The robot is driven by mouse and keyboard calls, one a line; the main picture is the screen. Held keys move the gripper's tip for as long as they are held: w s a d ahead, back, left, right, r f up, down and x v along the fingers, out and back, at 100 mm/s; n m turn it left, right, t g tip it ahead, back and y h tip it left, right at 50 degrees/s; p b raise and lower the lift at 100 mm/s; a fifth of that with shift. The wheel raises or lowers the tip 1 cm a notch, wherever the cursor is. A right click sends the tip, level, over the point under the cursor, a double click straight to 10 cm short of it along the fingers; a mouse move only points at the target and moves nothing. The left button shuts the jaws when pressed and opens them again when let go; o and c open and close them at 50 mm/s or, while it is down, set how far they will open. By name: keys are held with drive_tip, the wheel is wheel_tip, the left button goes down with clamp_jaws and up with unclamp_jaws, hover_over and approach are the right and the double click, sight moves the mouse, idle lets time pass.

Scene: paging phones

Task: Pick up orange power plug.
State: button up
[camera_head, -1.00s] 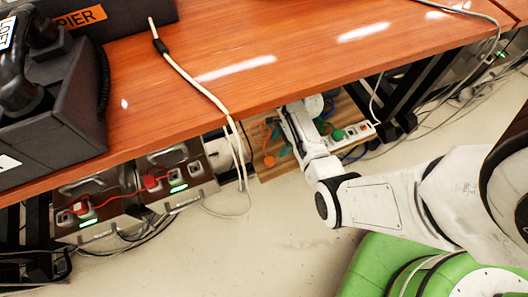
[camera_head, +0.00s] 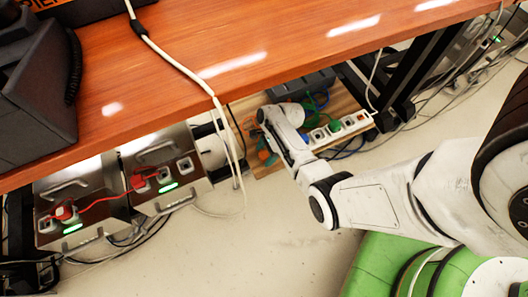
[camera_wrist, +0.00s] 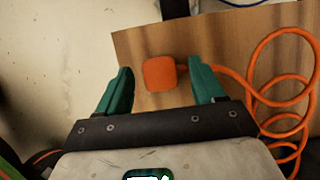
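The orange power plug (camera_wrist: 160,73) shows in the wrist view as a rounded square block over a brown wooden board. Two teal fingers of my gripper (camera_wrist: 160,66) stand apart, one on each side of it, with a gap on both sides. My gripper is open and empty. An orange coiled cord (camera_wrist: 262,90) lies to the right, partly hidden behind the right finger. In the head view my gripper (camera_head: 266,157) is low under the table, over the wooden board (camera_head: 238,113), partly hidden by my arm.
The tabletop (camera_head: 220,70) overhangs the board. A white power strip (camera_head: 352,127) with a green plug is right of my wrist. Metal socket boxes with red plugs (camera_head: 66,212) stand left. A white cable (camera_head: 185,70) hangs over the table edge. Bare floor lies in front.

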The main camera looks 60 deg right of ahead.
sight(261, 157)
drive_tip(key=c, duration=1.1)
drive_tip(key=shift+r, duration=0.1)
drive_tip(key=shift+r+p, duration=0.45)
drive_tip(key=shift+r, duration=0.2)
wheel_tip(261, 157, up, 3)
drive_tip(key=shift+s+f+p, duration=0.15)
drive_tip(key=shift+f+p, duration=0.05)
drive_tip(key=shift+p, duration=0.75)
drive_tip(key=s+r+p, duration=0.2)
drive_tip(key=s+r, duration=0.1)
drive_tip(key=s, duration=0.1)
drive_tip(key=s+d+r+p, duration=0.1)
drive_tip(key=s+r+p, duration=0.2)
drive_tip(key=s, duration=0.2)
drive_tip(key=s+r+p, duration=0.3)
drive_tip(key=s, duration=0.1)
drive_tip(key=shift+s+d, duration=0.25)
drive_tip(key=shift+s, duration=0.05)
drive_tip(key=shift+d, duration=0.1)
